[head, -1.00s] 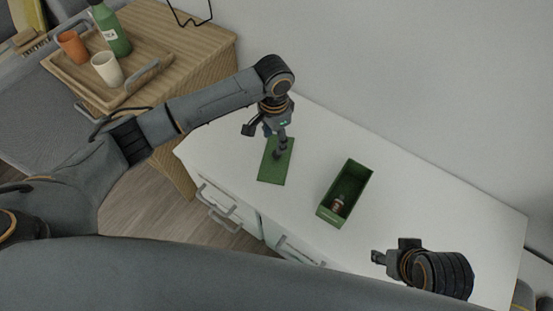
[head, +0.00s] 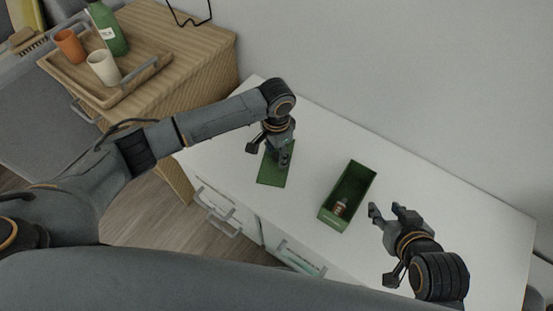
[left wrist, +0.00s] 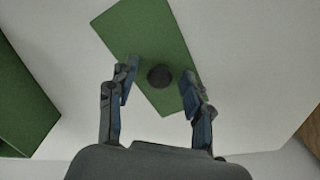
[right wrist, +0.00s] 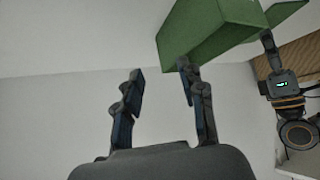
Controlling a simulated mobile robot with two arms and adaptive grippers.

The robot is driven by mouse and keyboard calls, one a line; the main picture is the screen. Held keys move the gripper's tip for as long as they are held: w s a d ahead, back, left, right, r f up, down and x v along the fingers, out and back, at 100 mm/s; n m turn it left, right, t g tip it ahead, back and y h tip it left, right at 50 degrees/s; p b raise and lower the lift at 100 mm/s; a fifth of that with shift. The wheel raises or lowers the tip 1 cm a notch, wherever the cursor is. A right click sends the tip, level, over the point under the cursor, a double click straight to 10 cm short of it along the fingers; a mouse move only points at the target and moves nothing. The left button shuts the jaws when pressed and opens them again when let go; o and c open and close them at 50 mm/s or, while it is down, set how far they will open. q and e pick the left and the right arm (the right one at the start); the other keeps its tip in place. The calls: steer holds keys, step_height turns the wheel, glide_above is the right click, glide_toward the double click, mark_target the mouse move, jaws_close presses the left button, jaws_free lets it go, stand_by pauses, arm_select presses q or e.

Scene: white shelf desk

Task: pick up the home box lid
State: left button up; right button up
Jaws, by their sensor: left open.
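The home box lid is a flat green panel (head: 272,172) lying on the white desk, left of the green box. In the left wrist view the lid (left wrist: 146,32) has a round dark knob (left wrist: 160,76) at its middle. My left gripper (head: 279,160) is over the lid. Its open fingers (left wrist: 160,95) stand on either side of the knob, apart from it in that view. My right gripper (head: 388,212) is open and empty, to the right of the box; its fingers also show in the right wrist view (right wrist: 160,85).
The open green box (head: 330,217) stands on the white desk (head: 440,205) with a small brown bottle (head: 340,207) inside. A wooden cabinet at the left bears a tray (head: 122,97) with a green bottle (head: 108,30) and two cups. The desk right of the box is largely clear.

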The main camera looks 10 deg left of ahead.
arm_select(q)
jaws_close()
steer(key=shift+r, duration=0.1)
